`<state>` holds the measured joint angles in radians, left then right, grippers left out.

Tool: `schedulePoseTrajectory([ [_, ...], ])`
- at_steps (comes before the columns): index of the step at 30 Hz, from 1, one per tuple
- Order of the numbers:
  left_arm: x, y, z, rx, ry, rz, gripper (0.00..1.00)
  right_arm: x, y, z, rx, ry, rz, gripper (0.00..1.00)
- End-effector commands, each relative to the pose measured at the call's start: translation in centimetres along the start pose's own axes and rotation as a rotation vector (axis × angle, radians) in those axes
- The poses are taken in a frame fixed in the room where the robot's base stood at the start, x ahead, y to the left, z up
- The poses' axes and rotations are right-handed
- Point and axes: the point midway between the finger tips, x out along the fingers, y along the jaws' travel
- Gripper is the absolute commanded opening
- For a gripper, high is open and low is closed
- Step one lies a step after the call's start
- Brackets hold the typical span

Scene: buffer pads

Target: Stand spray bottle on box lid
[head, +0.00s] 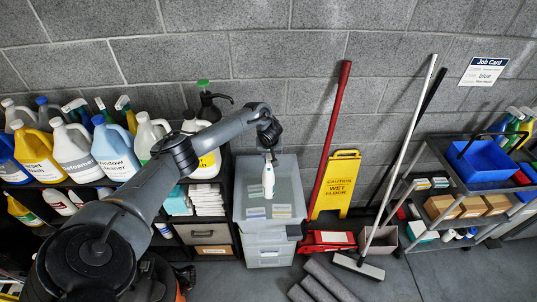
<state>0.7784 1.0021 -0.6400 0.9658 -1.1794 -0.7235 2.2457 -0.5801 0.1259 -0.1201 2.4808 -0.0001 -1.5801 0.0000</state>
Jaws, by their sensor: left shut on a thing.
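My left gripper (268,158) is shut on a white spray bottle (268,182). It holds the bottle roughly upright over the grey box lid (247,184). The gripper covers the bottle's top. I cannot tell whether the bottle's base touches the lid or hangs just above it. The lid tops a stack of pale plastic boxes (268,255) against the wall. Small pale labels (282,211) show near the lid's front edge. My right gripper is not in view.
A shelf at left holds several large jugs (73,150) and a black pump bottle (207,105). A yellow wet-floor sign (341,182), a red-handled pole (332,130) and a broom (358,266) stand right of the boxes. A cart with a blue bin (481,160) is far right.

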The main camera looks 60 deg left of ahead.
Motion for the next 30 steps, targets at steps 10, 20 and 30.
schedulePoseTrajectory([
  [10, 0.47, 0.09, 0.07, -0.003, 0.003, 0.004, 0.0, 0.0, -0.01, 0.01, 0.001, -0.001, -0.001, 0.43],
  [20, 0.75, 0.04, 0.29, -0.001, 0.001, 0.001, 0.56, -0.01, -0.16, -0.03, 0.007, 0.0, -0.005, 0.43],
  [30, 0.58, 0.03, 0.19, -0.001, 0.001, 0.001, 0.56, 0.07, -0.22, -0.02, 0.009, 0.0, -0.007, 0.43],
])
